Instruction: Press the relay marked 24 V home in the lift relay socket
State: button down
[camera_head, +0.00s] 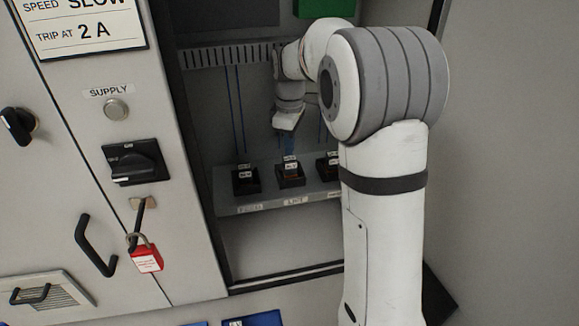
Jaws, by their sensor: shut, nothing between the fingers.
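The lift relay socket (291,184) is the middle black socket on the grey shelf inside the open cabinet, above a label that seems to read LIFT. A small relay (290,167) with a pale top marking stands in it; the marking is too small to read, and I cannot tell how deep it sits. My gripper (288,142) is above this relay, pointing down, shut and empty. It appears apart from the relay, but the gap is hard to judge.
Another socket with a relay (245,179) stands to the left, and a third (328,165) to the right, partly behind my arm. The cabinet's left panel carries a black rotary switch (135,162) and a red padlock (145,258). A slotted wire duct (225,55) runs above.

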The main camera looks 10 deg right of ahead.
aim_at(290, 158)
jog(key=shift+f+b, duration=0.65)
jog(key=shift+f, duration=0.4)
dwell(0.6)
dwell(0.4)
jog(key=shift+r+p, duration=2.45)
jog(key=shift+r, duration=0.6)
jog(key=s+f+m+t+b, duration=0.2)
jog(key=s+m, duration=1)
jog(key=s, duration=1.6)
jog(key=shift+s+f+t+b, duration=0.2)
jog(key=shift+t+b, duration=0.25)
jog(key=shift+t, duration=0.25)
